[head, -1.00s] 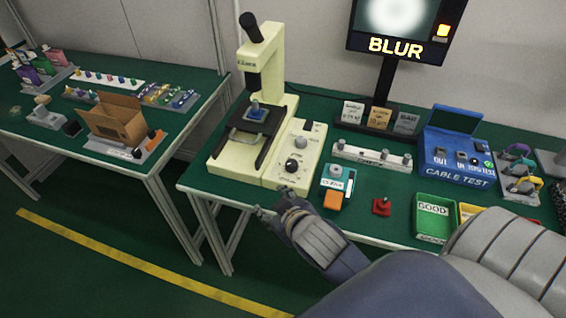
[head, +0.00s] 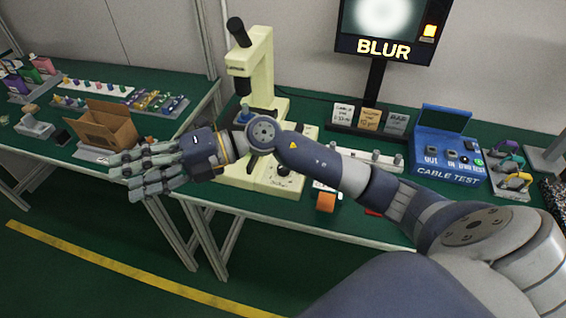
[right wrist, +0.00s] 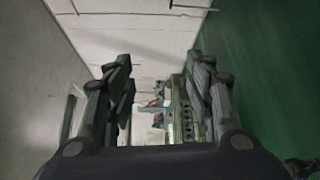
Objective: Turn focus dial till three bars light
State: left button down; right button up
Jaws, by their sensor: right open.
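The cream microscope (head: 262,70) stands on the middle bench. The control panel at its right, with the black focus dial (head: 283,170), shows just below my right forearm, which covers part of it. The monitor (head: 388,22) shows a blurred white disc and the word BLUR. One amber block (head: 429,31) glows at its right edge; the monitor's top is cut off. My right gripper (head: 130,172) is open and points left, away from the dial, in front of the left bench. The right wrist view shows nothing between its fingers (right wrist: 160,105). My left gripper is out of view.
An open cardboard box (head: 108,127) stands on the left bench near my right gripper. A blue cable tester (head: 447,148), small signs (head: 369,118) and an orange block (head: 326,201) are on the middle bench. A gap separates the benches.

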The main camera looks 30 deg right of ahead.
jog(key=d+f+n+g+h, duration=0.2)
jog(key=d+f+h, duration=0.3)
jog(key=f, duration=0.1)
jog(key=m+g+h, duration=0.2)
jog(key=m+h, duration=0.1)
jog(key=h, duration=0.9)
send_over(283, 169)
notch_tip(283, 169, down, 3)
jog(key=f, duration=0.7)
jog(key=w+f+p, duration=0.1)
jog(key=f, duration=0.2)
jog(key=shift+d+f, duration=0.2)
jog(key=shift+d, duration=0.15)
jog(key=c, duration=1.1)
